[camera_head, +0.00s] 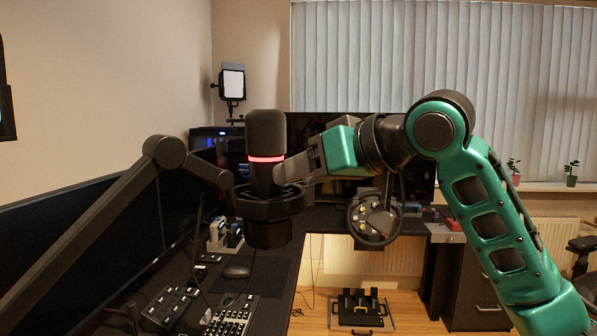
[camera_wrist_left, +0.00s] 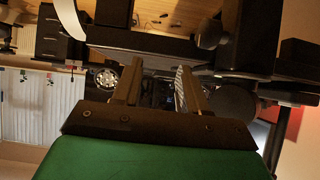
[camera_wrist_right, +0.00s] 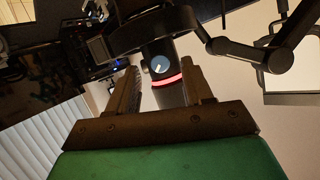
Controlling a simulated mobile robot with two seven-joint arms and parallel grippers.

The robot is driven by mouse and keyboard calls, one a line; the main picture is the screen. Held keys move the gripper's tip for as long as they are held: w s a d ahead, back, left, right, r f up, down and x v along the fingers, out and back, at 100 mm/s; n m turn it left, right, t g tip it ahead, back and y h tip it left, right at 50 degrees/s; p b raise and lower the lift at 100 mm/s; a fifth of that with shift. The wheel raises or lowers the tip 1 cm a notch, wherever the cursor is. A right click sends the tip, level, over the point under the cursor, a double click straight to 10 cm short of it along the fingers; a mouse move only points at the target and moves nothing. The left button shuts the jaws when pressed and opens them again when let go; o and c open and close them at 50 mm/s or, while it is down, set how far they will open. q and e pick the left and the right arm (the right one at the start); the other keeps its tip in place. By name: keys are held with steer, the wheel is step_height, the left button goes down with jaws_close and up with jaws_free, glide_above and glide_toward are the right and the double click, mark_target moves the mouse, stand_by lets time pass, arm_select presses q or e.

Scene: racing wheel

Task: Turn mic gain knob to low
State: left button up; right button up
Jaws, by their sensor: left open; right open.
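The black microphone (camera_head: 266,137) with a glowing red ring hangs upright in a shock mount (camera_head: 270,205) on a boom arm. In the right wrist view, the mic gain knob (camera_wrist_right: 159,65) is a round blue-grey dial with a white pointer mark on the microphone's side, near the red ring. My right gripper (camera_head: 279,175) is open, with its fingers close to the microphone. In its wrist view the knob appears between the two fingers; contact cannot be told. The knob is hidden in the head view. My left gripper (camera_wrist_left: 157,75) is open and empty, seen only in its wrist view.
The boom arm (camera_head: 90,235) crosses the left side from the lower left. A desk below holds a keyboard (camera_head: 230,316), a mouse (camera_head: 236,271) and a button box (camera_head: 170,305). A steering wheel (camera_head: 375,220) stands behind. Pedals (camera_head: 361,308) sit on the floor.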

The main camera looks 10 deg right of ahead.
steer(key=shift+w+a+f, duration=0.3)
steer(key=shift+w+a, duration=0.1)
jaws_close()
stand_by(0.4)
